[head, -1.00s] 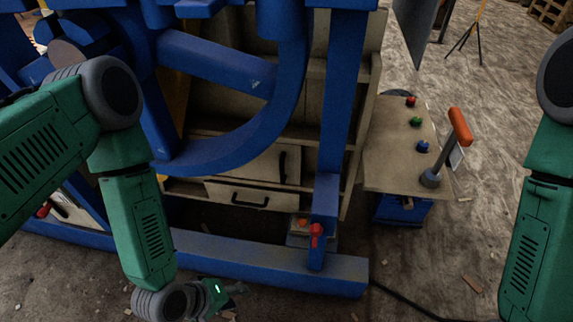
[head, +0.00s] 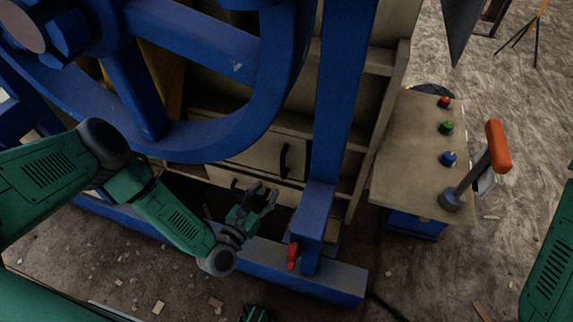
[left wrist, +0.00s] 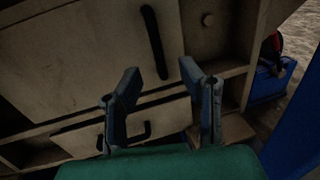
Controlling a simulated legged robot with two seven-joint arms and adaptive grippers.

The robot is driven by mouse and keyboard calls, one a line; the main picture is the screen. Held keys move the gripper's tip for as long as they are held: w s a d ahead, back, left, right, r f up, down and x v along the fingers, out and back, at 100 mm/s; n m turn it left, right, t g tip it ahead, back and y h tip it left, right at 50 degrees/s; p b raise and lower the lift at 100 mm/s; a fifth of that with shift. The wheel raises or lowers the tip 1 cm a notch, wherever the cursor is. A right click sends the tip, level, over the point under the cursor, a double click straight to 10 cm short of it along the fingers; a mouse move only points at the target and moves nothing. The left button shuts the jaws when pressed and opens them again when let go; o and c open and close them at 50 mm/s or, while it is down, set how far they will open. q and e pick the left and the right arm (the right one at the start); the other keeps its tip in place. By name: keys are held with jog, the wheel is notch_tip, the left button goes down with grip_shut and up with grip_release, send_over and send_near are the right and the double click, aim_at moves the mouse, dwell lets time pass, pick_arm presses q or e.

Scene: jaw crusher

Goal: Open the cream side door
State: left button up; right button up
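The cream side door (head: 262,160) is a flat panel behind the blue wheel, with a black upright handle (head: 285,160) near its right edge. It looks shut. In the left wrist view the door (left wrist: 90,50) fills the upper left and its handle (left wrist: 154,42) stands just beyond my fingertips. My left gripper (head: 264,190) is open and empty, in front of and below the handle, apart from it. Its two fingers also show spread in the left wrist view (left wrist: 161,78).
The blue wheel rim (head: 215,140) and blue post (head: 335,110) flank the door. A red valve handle (head: 293,256) sits low on the frame. A control stand (head: 400,165) with buttons and an orange-topped lever stands right.

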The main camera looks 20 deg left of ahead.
aim_at(282, 167)
pick_arm(q)
jog(key=b+x, duration=0.1)
jog(key=x, duration=0.9)
jog(key=shift+w+f+b, duration=0.1)
jog(key=shift+w+b, duration=0.2)
jog(key=shift+b, duration=0.1)
pick_arm(e)
jog(key=shift+a+f, duration=0.2)
jog(key=shift+f, duration=0.8)
pick_arm(q)
jog(key=shift+a, duration=0.15)
pick_arm(e)
jog(key=shift+a, duration=0.1)
pick_arm(q)
jog(key=shift+a, duration=0.2)
grip_shut()
pick_arm(e)
jog(key=shift+a+r, duration=0.1)
